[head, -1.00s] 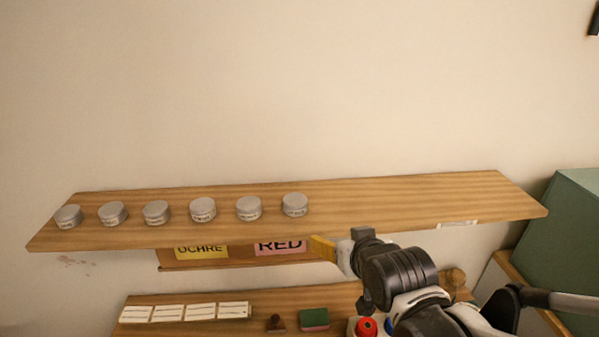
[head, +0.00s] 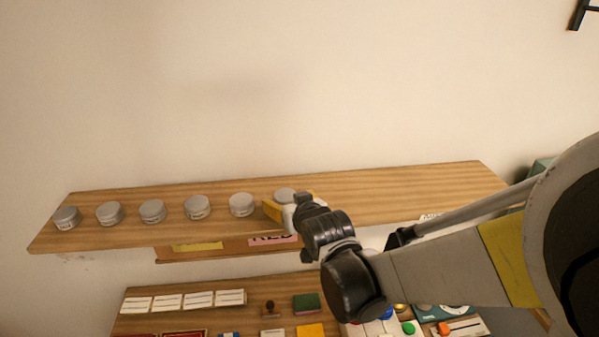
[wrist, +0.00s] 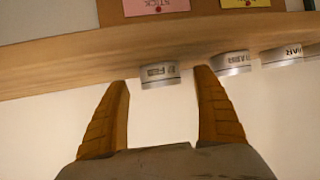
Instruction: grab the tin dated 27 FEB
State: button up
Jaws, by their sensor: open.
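Several grey lidded tins stand in a row on the wooden shelf (head: 400,194). The rightmost tin (head: 285,193) is partly hidden behind my gripper (head: 287,208) in the head view. In the wrist view, which is upside down, this tin (wrist: 160,76) lies between the fingertips of my gripper (wrist: 161,78), with a gap on each side. Its label seems to read FEB; the day number is too blurred to read. My gripper is open and empty. The neighbouring tin (wrist: 232,63) has an unreadable label, and the one beyond it (wrist: 281,54) seems to read MAR.
Further tins (head: 152,211) stand to the left on the shelf. Yellow (head: 198,247) and pink signs hang under it. A lower table holds white cards (head: 183,300), a green block (head: 306,303) and a stamp (head: 269,308). The shelf's right half is clear of tins.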

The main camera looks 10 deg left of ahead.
jog(key=x, duration=0.3)
jog(key=shift+s, duration=0.1)
jog(key=c, duration=1.3)
jog(key=shift+r, duration=0.1)
